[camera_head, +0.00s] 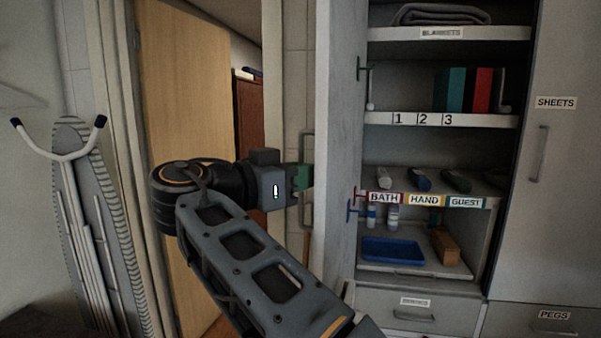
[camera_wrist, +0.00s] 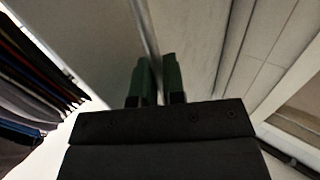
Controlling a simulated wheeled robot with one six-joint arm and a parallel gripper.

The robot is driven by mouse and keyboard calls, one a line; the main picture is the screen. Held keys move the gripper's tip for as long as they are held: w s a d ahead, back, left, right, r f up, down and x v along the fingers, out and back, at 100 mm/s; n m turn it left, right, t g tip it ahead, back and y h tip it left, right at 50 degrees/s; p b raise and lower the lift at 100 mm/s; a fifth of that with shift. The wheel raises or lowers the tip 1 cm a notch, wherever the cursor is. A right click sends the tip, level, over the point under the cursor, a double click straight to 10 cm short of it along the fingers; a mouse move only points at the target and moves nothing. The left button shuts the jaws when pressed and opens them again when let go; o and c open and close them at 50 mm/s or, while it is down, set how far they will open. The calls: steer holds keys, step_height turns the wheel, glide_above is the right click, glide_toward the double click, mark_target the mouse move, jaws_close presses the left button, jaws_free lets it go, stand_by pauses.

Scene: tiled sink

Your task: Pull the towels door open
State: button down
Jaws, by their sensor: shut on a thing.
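The towels door (camera_head: 343,150) stands swung open at the left side of the cupboard, seen nearly edge-on with its inner face toward the shelves. Its label is not visible. A grey bar handle (camera_head: 308,140) sticks out from its outer face. My gripper (camera_head: 303,177) reaches in from the left, and its green fingers are shut on the handle. In the wrist view my gripper (camera_wrist: 158,80) has its two green fingers close together, with a thin grey bar between them.
The open cupboard has shelves marked BLANKETS (camera_head: 442,33), numbers (camera_head: 422,119), and BATH, HAND and GUEST (camera_head: 425,200). A closed SHEETS door (camera_head: 560,190) is at right. An ironing board (camera_head: 85,220) leans at left. A wooden door (camera_head: 185,90) stands behind my arm.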

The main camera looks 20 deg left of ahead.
steer(key=shift+f, duration=0.1)
steer(key=c, duration=1.3)
jaws_free()
steer(key=shift+w, duration=0.1)
steer(key=shift+o, duration=0.2)
steer(key=p+v, duration=0.2)
steer(key=v, duration=1.2)
